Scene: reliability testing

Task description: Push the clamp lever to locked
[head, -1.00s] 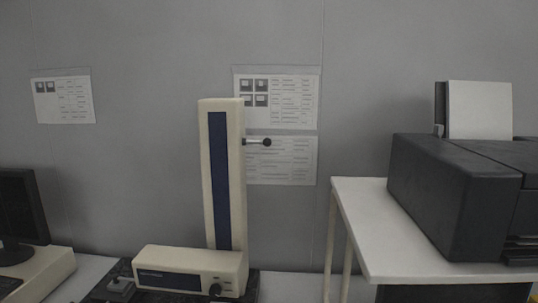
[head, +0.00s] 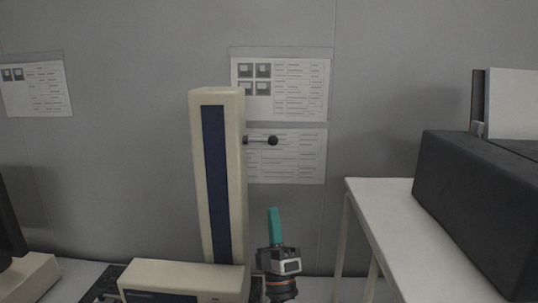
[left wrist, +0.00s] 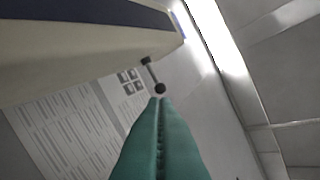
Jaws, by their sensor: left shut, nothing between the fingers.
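The clamp lever (head: 262,140) is a short rod with a dark ball knob. It sticks out to the right from near the top of a tall cream column (head: 239,180) with a dark blue front strip. My left gripper (head: 273,211), with teal fingers, points upward below the lever, to the right of the column. It is shut and empty, and apart from the lever. In the left wrist view the teal fingers (left wrist: 160,104) point toward the lever's ball knob (left wrist: 160,88), with the column (left wrist: 75,50) at upper left. My right gripper is not in view.
A white table (head: 385,190) with a dark printer (head: 480,200) stands at the right. Printed sheets (head: 285,90) hang on the grey wall behind the column. A monitor (head: 8,225) is at the left edge.

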